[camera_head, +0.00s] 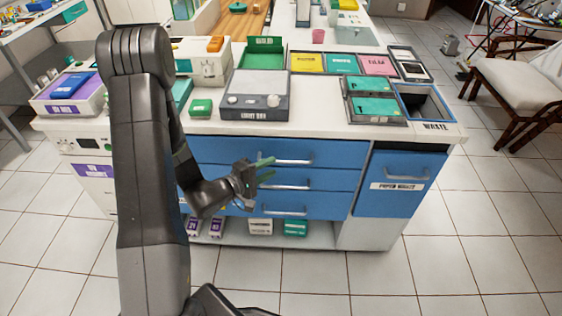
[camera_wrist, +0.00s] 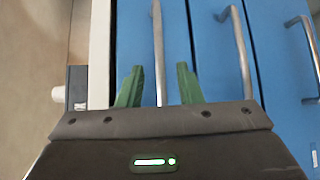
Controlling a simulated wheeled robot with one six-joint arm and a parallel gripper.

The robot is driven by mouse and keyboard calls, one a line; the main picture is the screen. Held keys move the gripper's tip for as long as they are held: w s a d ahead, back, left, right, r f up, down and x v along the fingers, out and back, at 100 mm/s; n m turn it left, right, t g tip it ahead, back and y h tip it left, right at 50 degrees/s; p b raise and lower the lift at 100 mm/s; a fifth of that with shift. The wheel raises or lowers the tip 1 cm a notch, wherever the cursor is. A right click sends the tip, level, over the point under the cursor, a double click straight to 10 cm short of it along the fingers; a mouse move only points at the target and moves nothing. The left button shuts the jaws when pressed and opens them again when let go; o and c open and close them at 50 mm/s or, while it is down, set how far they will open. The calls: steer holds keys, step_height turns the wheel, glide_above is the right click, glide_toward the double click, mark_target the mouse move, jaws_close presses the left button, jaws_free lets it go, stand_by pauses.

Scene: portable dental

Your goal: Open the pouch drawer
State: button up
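Three blue drawers are stacked in the front of the white counter, each with a silver bar handle; all look shut. I cannot read which is the pouch drawer. My gripper (camera_head: 266,169) is open in front of the top drawer (camera_head: 337,153), near the left end of its handle (camera_head: 298,161). In the wrist view, the green fingers of my gripper (camera_wrist: 159,85) lie on either side of this handle (camera_wrist: 158,45), apart from it. The middle handle (camera_wrist: 238,50) and the bottom handle (camera_wrist: 304,35) show to the right there.
A blue front with a handle and white label (camera_head: 397,186) is right of the drawers. An open shelf (camera_head: 320,236) with small boxes lies below them. The counter top (camera_head: 335,122) holds a light box (camera_head: 254,96), trays and bins. Tiled floor (camera_head: 420,275) in front is clear.

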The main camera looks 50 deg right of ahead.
mark_target(281, 162)
steer(key=d, duration=0.3)
steer(key=d+f, duration=0.1)
steer(key=d, duration=0.1)
steer(key=shift+s+d, duration=0.25)
steer(key=shift+s, duration=0.1)
steer(key=shift+r, duration=0.1)
jaws_close()
